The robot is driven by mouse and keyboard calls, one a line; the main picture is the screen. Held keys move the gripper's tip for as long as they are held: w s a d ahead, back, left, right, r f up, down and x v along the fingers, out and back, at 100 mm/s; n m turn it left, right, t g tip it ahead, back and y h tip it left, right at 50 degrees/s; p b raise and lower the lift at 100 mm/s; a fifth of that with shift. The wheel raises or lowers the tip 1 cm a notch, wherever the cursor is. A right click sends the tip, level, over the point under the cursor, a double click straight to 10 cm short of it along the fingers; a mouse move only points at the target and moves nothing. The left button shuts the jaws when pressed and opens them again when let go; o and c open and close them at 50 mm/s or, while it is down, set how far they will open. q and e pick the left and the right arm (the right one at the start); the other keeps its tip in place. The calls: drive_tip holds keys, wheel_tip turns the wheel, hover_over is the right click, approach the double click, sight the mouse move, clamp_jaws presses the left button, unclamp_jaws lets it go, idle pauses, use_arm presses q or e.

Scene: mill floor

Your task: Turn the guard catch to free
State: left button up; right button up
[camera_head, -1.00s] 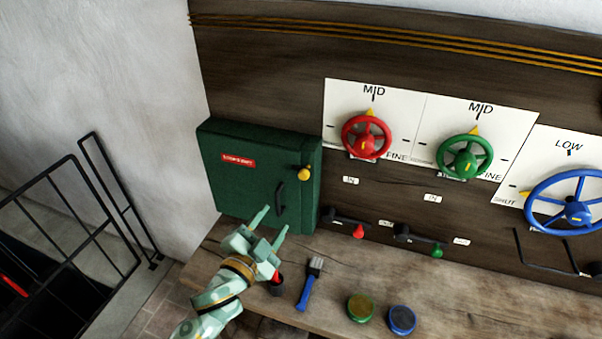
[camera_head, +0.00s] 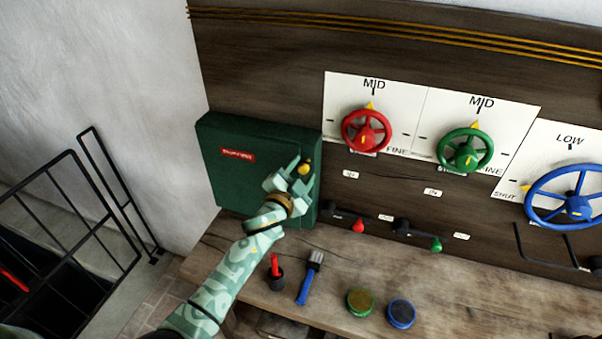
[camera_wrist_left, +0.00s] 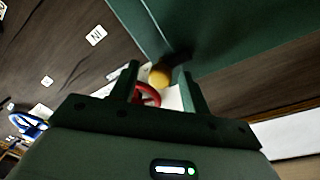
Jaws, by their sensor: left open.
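The guard catch is a small yellow knob (camera_head: 304,169) on the right part of the front of the green guard box (camera_head: 222,180). In the left wrist view the yellow knob (camera_wrist_left: 160,75) shows between the two fingertips, a little beyond them. My left gripper (camera_head: 301,170) is open, with its fingers up around the knob; I cannot tell whether they touch it. The fingers also show in the left wrist view (camera_wrist_left: 162,82). The gripper and wrist cover the box's black handle. My right gripper is not in view.
Red (camera_head: 366,131), green (camera_head: 464,150) and blue (camera_head: 570,197) handwheels are on the dark panel to the right. On the bench are a red-handled tool in a dark cup (camera_head: 275,272), a blue brush (camera_head: 309,278), and green (camera_head: 360,302) and blue (camera_head: 400,313) round tins. A black railing (camera_head: 75,220) stands left.

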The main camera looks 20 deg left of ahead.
use_arm(q)
drive_tip(key=shift+c, duration=0.3)
drive_tip(key=c, duration=0.9)
drive_tip(key=shift+m, duration=0.4)
drive_tip(key=m, duration=0.2)
drive_tip(key=shift+m+p, duration=0.35)
drive_tip(key=shift+m, duration=0.05)
drive_tip(key=m+p, duration=0.1)
drive_tip(key=m, duration=0.4)
drive_tip(key=shift+g, duration=0.3)
drive_tip(key=m+y, duration=0.1)
drive_tip(key=m, duration=0.3)
drive_tip(key=shift+p, duration=0.35)
drive_tip(key=shift+d+m+y+p, duration=0.1)
drive_tip(key=shift+m+y+p, duration=0.25)
drive_tip(key=shift+m, duration=1.75)
drive_tip(key=shift+f, duration=0.1)
